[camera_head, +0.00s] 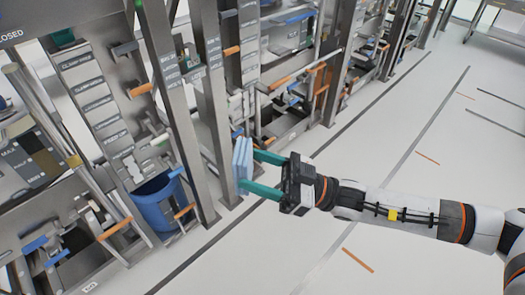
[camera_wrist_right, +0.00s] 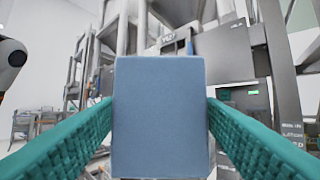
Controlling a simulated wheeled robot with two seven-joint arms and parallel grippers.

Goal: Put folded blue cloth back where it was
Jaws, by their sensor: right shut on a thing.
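The folded blue cloth (camera_head: 242,162) is a light blue, flat, upright block in the head view. My right gripper (camera_head: 258,172) comes in from the right and is shut on it, with its green fingers on either side. In the right wrist view the cloth (camera_wrist_right: 160,118) fills the middle as a blue-grey rectangle between the two green fingers (camera_wrist_right: 160,125). In the head view the cloth is in front of a grey metal post, and I cannot tell whether it touches it. My left gripper is not in view.
A blue bin (camera_head: 160,205) stands low among the racks, left of the cloth. Metal posts (camera_head: 212,100) and racks with orange and blue handles line the left and back. The pale floor (camera_head: 400,150) with dark lines is open on the right.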

